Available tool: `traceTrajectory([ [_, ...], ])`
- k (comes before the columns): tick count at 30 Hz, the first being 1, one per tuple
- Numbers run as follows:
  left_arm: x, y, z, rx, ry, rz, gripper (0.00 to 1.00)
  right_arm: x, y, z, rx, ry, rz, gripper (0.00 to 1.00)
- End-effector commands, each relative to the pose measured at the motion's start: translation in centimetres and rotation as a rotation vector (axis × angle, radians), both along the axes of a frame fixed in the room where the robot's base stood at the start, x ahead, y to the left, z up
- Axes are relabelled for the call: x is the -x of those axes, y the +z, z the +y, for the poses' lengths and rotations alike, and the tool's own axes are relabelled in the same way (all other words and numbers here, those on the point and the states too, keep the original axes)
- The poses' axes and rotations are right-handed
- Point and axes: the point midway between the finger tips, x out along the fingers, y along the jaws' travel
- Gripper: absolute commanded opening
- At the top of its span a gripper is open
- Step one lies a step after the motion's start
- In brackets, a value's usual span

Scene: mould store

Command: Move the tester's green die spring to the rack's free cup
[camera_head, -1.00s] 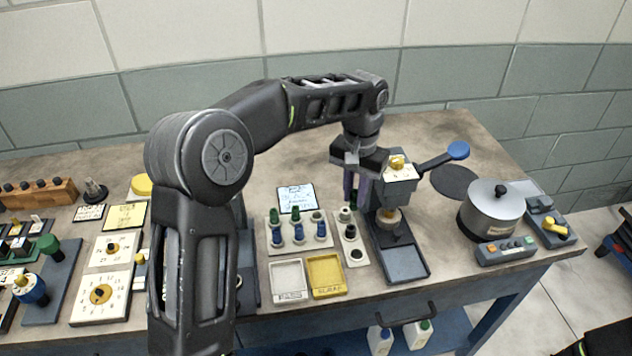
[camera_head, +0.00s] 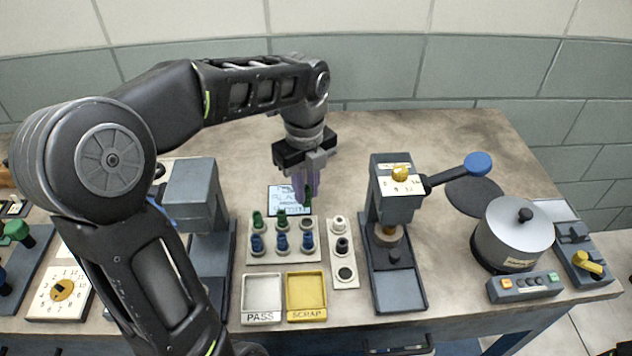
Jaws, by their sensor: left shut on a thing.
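My left gripper (camera_head: 308,190) is shut on a green die spring (camera_head: 308,199), pointing down over the back right of the spring rack (camera_head: 255,257). The rack is a pale block; two green springs (camera_head: 282,219) stand in its back row and several blue springs (camera_head: 282,242) in its front row. The back right cup (camera_head: 306,223) is just under the held spring; I cannot tell whether they touch. The tester (camera_head: 392,205), a grey press with a blue-knobbed lever (camera_head: 478,163), stands to the right, with no green spring visible in it. My right gripper is not in view.
A narrow strip with cups (camera_head: 345,258) stands between rack and tester. The PASS tray (camera_head: 262,317) and yellow SCRAP tray (camera_head: 306,316) lie in front. A card (camera_head: 276,197) lies behind the rack, a grey press (camera_head: 195,190) left, a silver pot (camera_head: 512,238) right.

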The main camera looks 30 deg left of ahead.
Motion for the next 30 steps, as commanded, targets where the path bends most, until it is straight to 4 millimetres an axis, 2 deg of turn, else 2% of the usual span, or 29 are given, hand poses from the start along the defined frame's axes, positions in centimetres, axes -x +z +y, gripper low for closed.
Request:
traceTrajectory([
  [14, 0.1, -0.3, 0.0, 0.000, -0.020, 0.000, 0.00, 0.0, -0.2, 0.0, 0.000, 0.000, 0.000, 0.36],
  [30, 0.1, -4.3, 0.0, 0.000, -0.019, 0.000, 0.00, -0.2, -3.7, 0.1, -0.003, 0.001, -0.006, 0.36],
])
